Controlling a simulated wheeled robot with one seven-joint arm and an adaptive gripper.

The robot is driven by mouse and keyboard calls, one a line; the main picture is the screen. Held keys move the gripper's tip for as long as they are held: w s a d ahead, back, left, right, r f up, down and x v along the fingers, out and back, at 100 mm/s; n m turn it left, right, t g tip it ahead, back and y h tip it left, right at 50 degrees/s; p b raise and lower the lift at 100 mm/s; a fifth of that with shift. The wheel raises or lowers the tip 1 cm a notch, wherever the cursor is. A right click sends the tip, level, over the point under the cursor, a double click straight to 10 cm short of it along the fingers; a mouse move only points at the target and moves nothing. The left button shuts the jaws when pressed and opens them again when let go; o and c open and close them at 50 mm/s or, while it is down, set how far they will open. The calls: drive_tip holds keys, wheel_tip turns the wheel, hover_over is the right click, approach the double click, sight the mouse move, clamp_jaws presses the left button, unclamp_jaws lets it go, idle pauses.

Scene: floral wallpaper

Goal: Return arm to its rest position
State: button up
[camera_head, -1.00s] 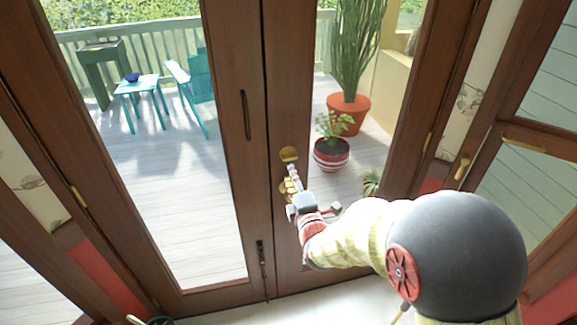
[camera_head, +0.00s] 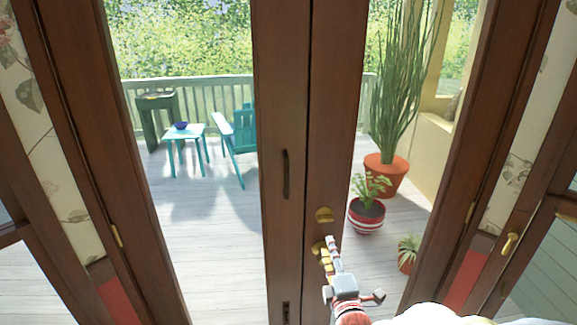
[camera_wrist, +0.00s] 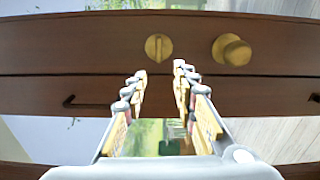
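My gripper (camera_head: 328,246) is in front of the wooden double door in the head view, just right of the brass doorknob (camera_head: 317,249) and below the round brass lock plate (camera_head: 323,215). In the wrist view my gripper (camera_wrist: 160,72) has its two fingers apart with nothing between them. The lock plate (camera_wrist: 158,48) shows just beyond the fingertips, and the doorknob (camera_wrist: 231,50) is to their right. Neither lies between the fingers. Most of my arm is below the picture's edge in the head view.
The double door (camera_head: 285,120) looks shut, with a dark pull handle (camera_head: 286,174) on its left leaf. Through the glass are a deck, a small light-blue table (camera_head: 184,132), a teal chair (camera_head: 240,130) and potted plants. Another door's brass handle (camera_head: 510,243) is at right.

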drive_tip(key=s+f+m+g, duration=1)
drive_tip(key=f+m, duration=0.1)
drive_tip(key=f, duration=0.3)
drive_tip(key=s+r+m+g, duration=0.2)
drive_tip(key=s+r+m, duration=0.2)
drive_tip(key=s+r, duration=0.45)
drive_tip(key=s+r+m+g, duration=0.2)
drive_tip(key=s+r+m, duration=0.25)
drive_tip(key=s, duration=0.65)
wheel_tip(320, 180, up, 7)
drive_tip(key=d+t, duration=0.1)
drive_tip(key=shift+d+n+t, duration=0.15)
drive_tip(key=shift+n+t, duration=0.15)
drive_tip(key=shift+n, duration=0.15)
drive_tip(key=shift+o, duration=0.4)
drive_tip(key=shift+w, duration=0.1)
